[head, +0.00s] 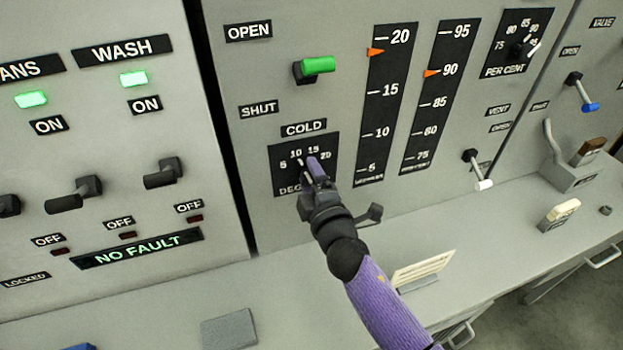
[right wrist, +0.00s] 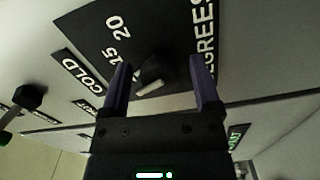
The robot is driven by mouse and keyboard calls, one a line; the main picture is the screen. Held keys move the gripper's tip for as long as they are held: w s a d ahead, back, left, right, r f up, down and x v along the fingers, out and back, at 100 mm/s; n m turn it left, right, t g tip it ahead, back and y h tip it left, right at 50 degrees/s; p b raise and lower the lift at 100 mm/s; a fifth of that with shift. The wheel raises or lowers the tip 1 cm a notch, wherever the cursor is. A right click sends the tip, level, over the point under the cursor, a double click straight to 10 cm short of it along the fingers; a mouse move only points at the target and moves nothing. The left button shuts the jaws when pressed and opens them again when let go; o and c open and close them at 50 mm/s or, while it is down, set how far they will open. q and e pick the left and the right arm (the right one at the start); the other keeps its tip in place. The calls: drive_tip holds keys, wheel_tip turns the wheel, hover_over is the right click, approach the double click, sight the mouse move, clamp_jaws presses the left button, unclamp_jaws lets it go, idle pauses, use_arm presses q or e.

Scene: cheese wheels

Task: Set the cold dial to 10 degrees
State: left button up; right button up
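The cold dial's black plate (head: 325,143) is on the grey panel under the COLD label, with marks 5, 10, 15 and 20. My right gripper (head: 310,172) is in front of it and hides most of the knob and the lower plate. In the right wrist view the dial knob (right wrist: 151,76), with a pale pointer, lies between the two spread purple fingers of my right gripper (right wrist: 162,88). Gaps show on both sides of the knob. I cannot tell exactly which mark the pointer faces. My left gripper is in neither view.
A green-handled lever (head: 319,65) is above the dial. A degrees scale (head: 390,110) to its right has an orange marker just below 20. A white-tipped lever (head: 478,172) stands farther right. A grey desk (head: 290,285) with a card holder (head: 422,270) runs below.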

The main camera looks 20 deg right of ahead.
drive_tip(key=s, duration=1)
drive_tip(key=shift+d, duration=0.2)
